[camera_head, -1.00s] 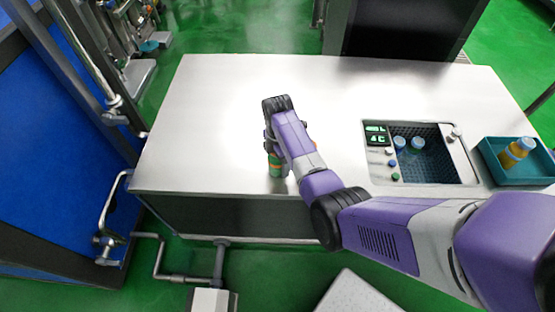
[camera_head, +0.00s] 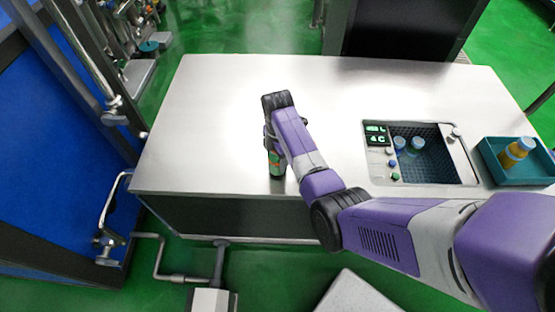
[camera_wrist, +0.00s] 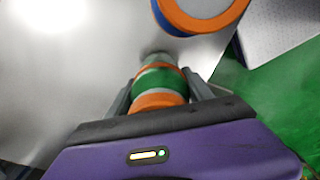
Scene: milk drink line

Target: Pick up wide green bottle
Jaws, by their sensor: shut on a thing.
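The wide green bottle (camera_head: 276,164) shows in the head view below my gripper, near the front edge of the metal counter. In the wrist view the bottle (camera_wrist: 160,84) has green and orange bands and sits between the two fingers. My gripper (camera_wrist: 160,92) is shut on it, one finger on each side. In the head view my arm and gripper (camera_head: 273,132) hide the bottle's upper part. I cannot tell whether its base touches the counter.
The metal counter (camera_head: 215,100) is bare to the left and behind. A sunken cooler bay (camera_head: 430,170) with blue-capped bottles (camera_head: 417,144) lies to the right. Beyond it a teal tray (camera_head: 493,160) holds an orange bottle (camera_head: 515,152). An orange and blue round thing (camera_wrist: 200,14) shows at the wrist view's top.

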